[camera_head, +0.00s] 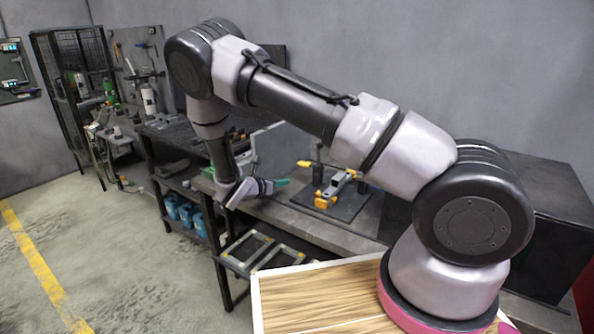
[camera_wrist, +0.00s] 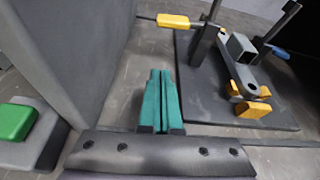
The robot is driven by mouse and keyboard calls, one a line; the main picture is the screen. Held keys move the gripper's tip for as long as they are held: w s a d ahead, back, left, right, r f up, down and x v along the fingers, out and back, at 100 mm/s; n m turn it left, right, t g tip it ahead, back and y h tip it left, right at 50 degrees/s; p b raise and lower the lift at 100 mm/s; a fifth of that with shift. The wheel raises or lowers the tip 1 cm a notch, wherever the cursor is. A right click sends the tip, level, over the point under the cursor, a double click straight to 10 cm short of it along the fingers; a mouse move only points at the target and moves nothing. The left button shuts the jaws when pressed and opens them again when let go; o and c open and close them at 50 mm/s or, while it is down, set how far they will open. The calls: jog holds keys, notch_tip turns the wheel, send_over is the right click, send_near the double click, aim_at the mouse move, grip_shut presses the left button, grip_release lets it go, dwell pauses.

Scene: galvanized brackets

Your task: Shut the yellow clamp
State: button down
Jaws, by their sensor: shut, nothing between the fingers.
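The yellow clamp's handle (camera_wrist: 173,20) shows at the top of the wrist view, sticking out to the left from a dark upright post. In the head view the yellow handle (camera_head: 305,163) is at the left of the fixture. The fixture's dark base plate (camera_wrist: 215,90) carries a grey bracket (camera_wrist: 238,75) with yellow blocks (camera_wrist: 252,108) at its near end. My gripper (camera_wrist: 162,88) has green fingers, shut together and empty, left of the plate and apart from the handle. In the head view my gripper (camera_head: 281,183) is just left of the fixture.
A blue-handled clamp (camera_wrist: 277,50) stands on the plate's right side. A green block (camera_wrist: 15,121) on a grey box lies at the left of the wrist view. A dark grey wall or panel (camera_wrist: 75,50) rises left of my fingers. Bare bench top lies between the panel and plate.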

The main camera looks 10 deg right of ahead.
aim_at(298, 186)
jog(key=shift+w+d, duration=0.1)
jog(key=x, duration=0.9)
jog(key=r, duration=0.2)
jog(key=shift+w+d+r, duration=0.15)
jog(key=shift+w+r, duration=0.15)
jog(key=shift+r, duration=0.55)
jog(key=shift+w+r, duration=0.1)
jog(key=shift+w, duration=0.05)
